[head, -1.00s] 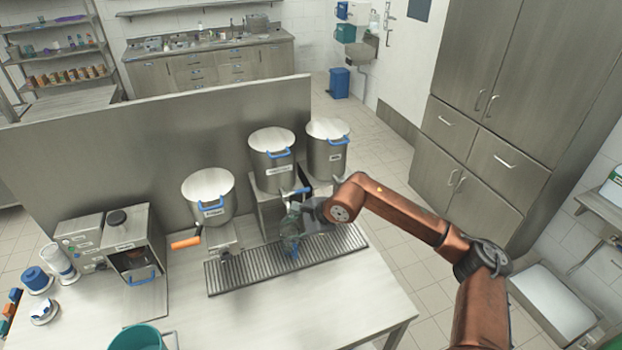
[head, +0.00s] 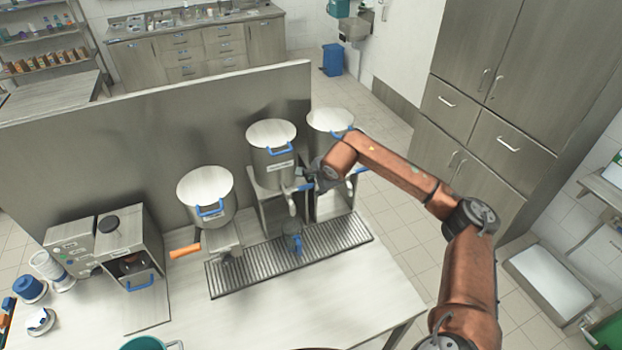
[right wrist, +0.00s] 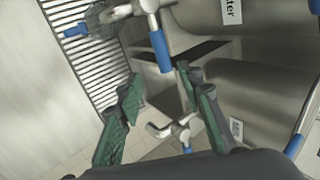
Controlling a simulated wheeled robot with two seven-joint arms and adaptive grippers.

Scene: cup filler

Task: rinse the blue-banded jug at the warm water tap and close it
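The see-through jug with a blue handle (head: 293,243) stands on the slatted drip tray below the middle tank's tap; its band cannot be made out. It also shows at the upper left of the right wrist view (right wrist: 98,20). The middle tank's tap has a blue lever (head: 300,188), which hangs just ahead of my fingers in the right wrist view (right wrist: 160,50). The tank's label ends in "ter" there. My right gripper (head: 312,180) is beside this tap, its two green-padded fingers (right wrist: 160,78) spread and empty. My left gripper is out of view.
The drip tray (head: 225,278) lies along the counter. A second tap (right wrist: 172,130) shows low in the wrist view. The front counter is mostly clear.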

